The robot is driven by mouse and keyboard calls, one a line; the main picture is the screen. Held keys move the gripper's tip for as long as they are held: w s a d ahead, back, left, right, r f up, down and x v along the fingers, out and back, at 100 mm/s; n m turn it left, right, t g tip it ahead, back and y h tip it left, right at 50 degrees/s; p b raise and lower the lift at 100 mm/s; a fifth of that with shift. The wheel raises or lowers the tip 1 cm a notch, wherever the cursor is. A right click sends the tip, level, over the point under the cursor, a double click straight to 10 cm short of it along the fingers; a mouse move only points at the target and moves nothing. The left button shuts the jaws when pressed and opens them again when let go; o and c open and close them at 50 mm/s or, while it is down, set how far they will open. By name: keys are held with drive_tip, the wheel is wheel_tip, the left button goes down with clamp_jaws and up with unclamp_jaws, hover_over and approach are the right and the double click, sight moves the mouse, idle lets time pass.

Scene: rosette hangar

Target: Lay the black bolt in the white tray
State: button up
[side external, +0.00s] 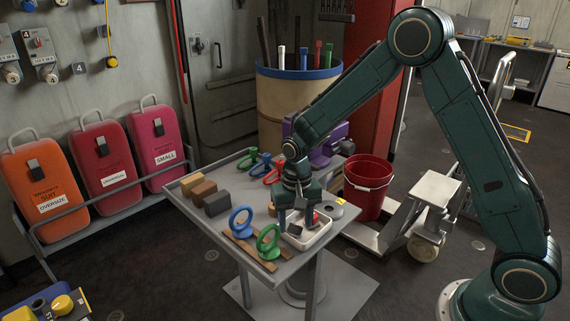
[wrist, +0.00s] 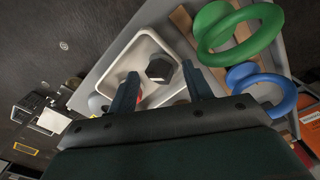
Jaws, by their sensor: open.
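The white tray (side external: 322,236) sits at the right front part of the grey table; it fills the middle of the wrist view (wrist: 118,58). The black bolt (wrist: 159,69) shows its dark six-sided head inside the tray outline, between my fingers and apart from both. In the side view the bolt (side external: 294,229) is a small dark shape in the tray, partly hidden by my gripper. My gripper (side external: 296,219) is open, pointing down over the tray; its fingers (wrist: 160,70) flank the bolt. A red item (wrist: 139,97) shows beside one finger.
A green ring-shaped piece (side external: 268,242) and a blue one (side external: 241,222) stand by wooden strips left of the tray. Several blocks (side external: 204,193) lie farther left. More rings (side external: 262,164) are at the back. A red bucket (side external: 367,186) stands beyond the table.

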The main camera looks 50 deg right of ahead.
sight(295, 226)
drive_tip(key=shift+r, duration=0.1)
wheel_tip(295, 226, up, 13)
drive_tip(key=shift+f, duration=0.2)
idle(0.5)
idle(0.5)
drive_tip(key=s+d+r+n+t, duration=0.2)
drive_tip(key=s+r+n+t, duration=0.1)
drive_tip(key=s+r, duration=0.8)
drive_tip(key=s+n+t, duration=0.2)
drive_tip(key=s+n, duration=0.1)
drive_tip(key=s, duration=1.1)
drive_tip(key=shift+s+d+t, duration=0.3)
drive_tip(key=shift+s, duration=0.05)
